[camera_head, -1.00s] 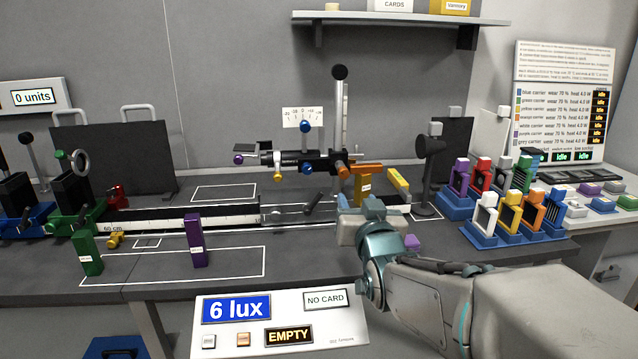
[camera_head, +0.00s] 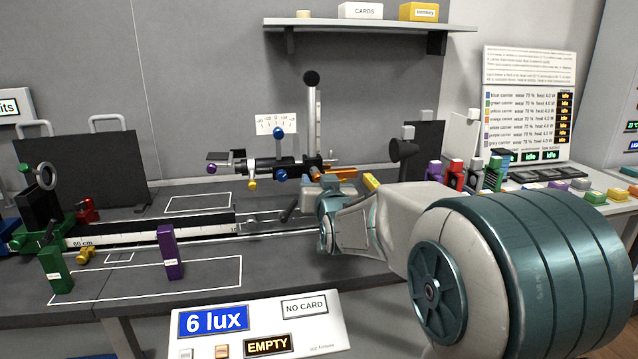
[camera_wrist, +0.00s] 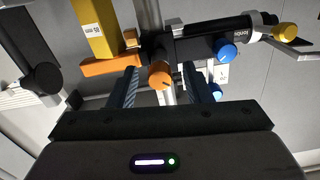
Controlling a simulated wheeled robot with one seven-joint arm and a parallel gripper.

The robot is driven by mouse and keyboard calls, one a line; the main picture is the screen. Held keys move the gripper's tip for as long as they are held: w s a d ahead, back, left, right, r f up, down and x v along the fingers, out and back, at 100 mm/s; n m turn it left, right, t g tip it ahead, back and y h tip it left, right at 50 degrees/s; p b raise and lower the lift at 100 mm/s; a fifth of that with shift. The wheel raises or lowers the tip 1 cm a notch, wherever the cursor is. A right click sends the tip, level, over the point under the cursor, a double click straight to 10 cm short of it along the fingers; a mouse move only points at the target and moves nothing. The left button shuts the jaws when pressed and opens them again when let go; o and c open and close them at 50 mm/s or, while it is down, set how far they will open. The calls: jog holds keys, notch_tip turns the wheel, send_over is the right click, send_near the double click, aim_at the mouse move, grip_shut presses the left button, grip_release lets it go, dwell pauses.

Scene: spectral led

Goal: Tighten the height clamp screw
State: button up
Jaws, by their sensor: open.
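An orange round knob (camera_wrist: 159,74) sits at the upright post of the optical carriage; it may be the height clamp screw, but no label confirms it. In the wrist view my gripper (camera_wrist: 160,88) is open, with one dark ribbed finger on each side of the knob's line. The knob shows between and just beyond the fingers, and I cannot tell whether they touch it. In the head view the knob (camera_head: 316,173) is small, just above my wrist, and my fingers are largely hidden. The silver post (camera_head: 312,115) rises to a black ball.
Blue knobs (camera_wrist: 226,50) and a yellow knob (camera_wrist: 286,32) are on the carriage's horizontal tube. A yellow block (camera_wrist: 95,28) and an orange bar (camera_wrist: 110,66) lie close to my left finger. A dark lamp-like head (camera_wrist: 38,78) stands further left.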

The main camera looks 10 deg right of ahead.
grip_shut()
jog(key=shift+f+m+b, duration=0.1)
jog(key=shift+m+b, duration=0.3)
jog(key=shift+a+m+b, duration=0.1)
jog(key=shift+m+b, duration=5.45)
jog(key=shift+m, duration=3.95)
